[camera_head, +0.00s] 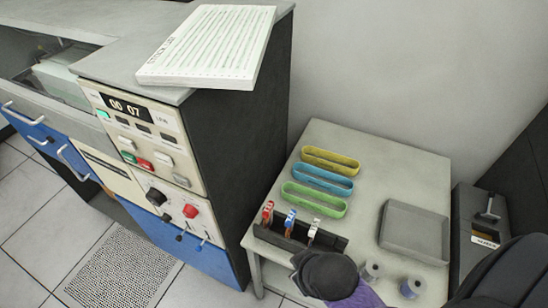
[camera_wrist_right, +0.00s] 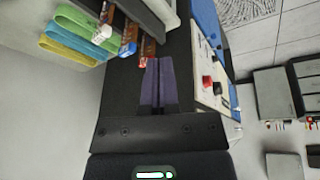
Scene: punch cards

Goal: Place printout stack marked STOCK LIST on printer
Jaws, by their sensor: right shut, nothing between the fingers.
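The printout stack (camera_head: 210,45), a white pad with green-lined rows and STOCK LIST lettering along its left edge, lies flat on the grey top of the printer (camera_head: 150,130). Its near right corner appears to jut past the top's edge over the dark side panel. The printer has a 00 07 counter and coloured buttons. My right gripper (camera_head: 352,296) is well below and right of the stack, over the low table's front. In the right wrist view its purple fingers (camera_wrist_right: 158,84) are together and empty. My left gripper is not in view.
A low table (camera_head: 400,165) holds yellow, blue and green oval trays (camera_head: 318,177), a black rack (camera_head: 300,238) of stamp-like items, a grey tray (camera_head: 415,230) and small spools (camera_head: 411,287). A dark box (camera_head: 480,235) stands right of it.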

